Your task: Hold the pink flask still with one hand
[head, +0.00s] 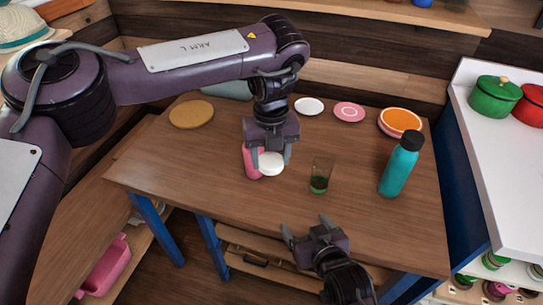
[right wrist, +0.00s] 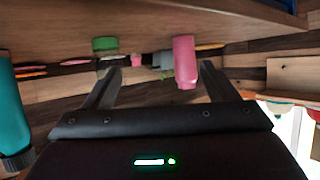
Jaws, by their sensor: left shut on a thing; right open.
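The pink flask (head: 252,163) stands on the wooden table, partly hidden by my left gripper (head: 270,156), which is shut on it from above. A round white piece (head: 271,164) shows between the fingers against the flask; I cannot tell whether it is the flask's lid. The right wrist view is upside down and shows the pink flask (right wrist: 185,60) beyond and to the right of the middle of my right gripper (right wrist: 161,72). In the head view my right gripper (head: 306,229) is open and empty near the table's front edge, apart from the flask.
A glass with green contents (head: 319,177) stands right of the flask, and a teal bottle with a black cap (head: 401,165) farther right. Plates (head: 349,112) lie along the back, with a round tan board (head: 191,114) at back left. The table's front left is clear.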

